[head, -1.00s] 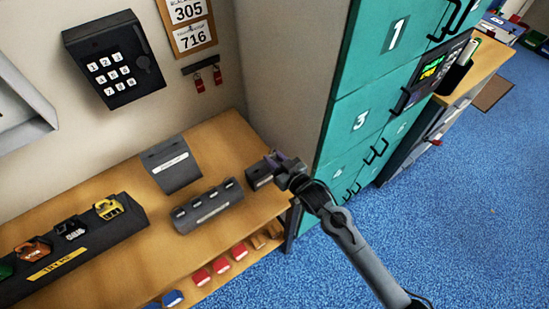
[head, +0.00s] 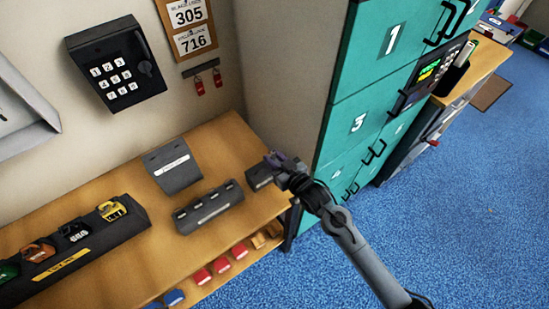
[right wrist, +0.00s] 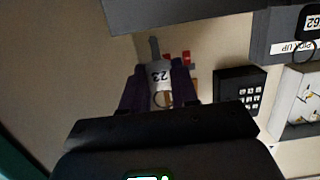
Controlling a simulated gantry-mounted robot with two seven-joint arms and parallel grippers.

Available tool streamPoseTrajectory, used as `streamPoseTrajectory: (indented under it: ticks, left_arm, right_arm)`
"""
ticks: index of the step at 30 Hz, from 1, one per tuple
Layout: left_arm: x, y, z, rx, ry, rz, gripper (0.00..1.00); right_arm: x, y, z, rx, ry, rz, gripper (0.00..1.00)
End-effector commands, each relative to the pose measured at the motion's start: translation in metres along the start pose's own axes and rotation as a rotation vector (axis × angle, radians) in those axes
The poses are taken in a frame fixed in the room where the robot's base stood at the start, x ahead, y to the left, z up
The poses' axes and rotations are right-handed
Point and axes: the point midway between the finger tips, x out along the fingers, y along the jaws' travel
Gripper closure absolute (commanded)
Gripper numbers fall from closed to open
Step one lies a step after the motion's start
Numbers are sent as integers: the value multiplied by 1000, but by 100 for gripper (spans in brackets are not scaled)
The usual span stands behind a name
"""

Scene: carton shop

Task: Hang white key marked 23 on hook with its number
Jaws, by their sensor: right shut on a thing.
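My right gripper (head: 275,162) is above the right end of the wooden shelf, beside the teal lockers. In the right wrist view its dark purple fingers (right wrist: 157,88) are shut on the white key marked 23 (right wrist: 160,73). The number on its tag reads rotated, and a ring shows at its near end. A white panel with small items (right wrist: 299,95) is at the right edge of that view. I cannot make out a hook numbered 23. My left gripper is not in view.
The wooden shelf (head: 110,275) carries dark racks, one with coloured padlocks (head: 113,209). A keypad box (head: 117,65) and a small rail with red tags (head: 200,68) are on the wall. Teal lockers (head: 350,120) stand right of my gripper. Blue floor is open beyond.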

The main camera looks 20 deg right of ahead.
Motion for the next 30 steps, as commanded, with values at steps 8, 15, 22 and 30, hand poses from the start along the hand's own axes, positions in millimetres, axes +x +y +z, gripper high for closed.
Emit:
streamPoseTrajectory:
  ticks: [8,15,22,30]
  left_arm:
    - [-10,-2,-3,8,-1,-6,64]
    - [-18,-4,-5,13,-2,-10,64]
    - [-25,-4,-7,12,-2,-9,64]
    - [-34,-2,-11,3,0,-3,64]
  right_arm:
    - [-13,0,1,0,-1,1,88]
    - [-28,0,4,0,-1,0,88]
    - [-41,0,7,0,-1,0,88]
    - [-57,0,10,0,-1,0,88]
